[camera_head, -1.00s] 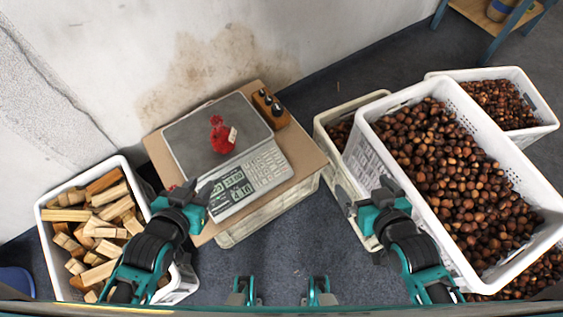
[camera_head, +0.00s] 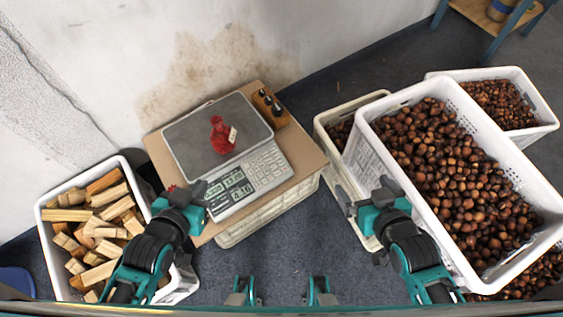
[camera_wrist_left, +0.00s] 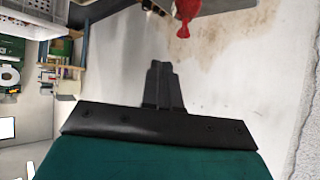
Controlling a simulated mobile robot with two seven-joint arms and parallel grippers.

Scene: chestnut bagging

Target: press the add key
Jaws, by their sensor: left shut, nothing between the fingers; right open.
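A weighing scale stands on a cardboard-topped crate, with its key panel (camera_head: 265,168) and green-lit display (camera_head: 228,190) facing me. The labels on the single keys are too small to read, so I cannot pick out the add key. A red net bag (camera_head: 221,138) with a white tag lies on the scale's grey plate (camera_head: 184,140). It also shows at the top of the left wrist view (camera_wrist_left: 186,10). My left gripper (camera_head: 201,187) is shut and empty, by the display's left edge; its closed fingers show in the left wrist view (camera_wrist_left: 160,72). My right gripper (camera_head: 362,192) is open and empty, by the chestnut crates.
A white crate of wood blocks (camera_head: 47,226) stands at the left, beneath my left arm. White crates of chestnuts (camera_head: 365,142) fill the right side. A small wooden block with dark knobs (camera_head: 270,107) sits beside the scale. Floor between my arms is clear.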

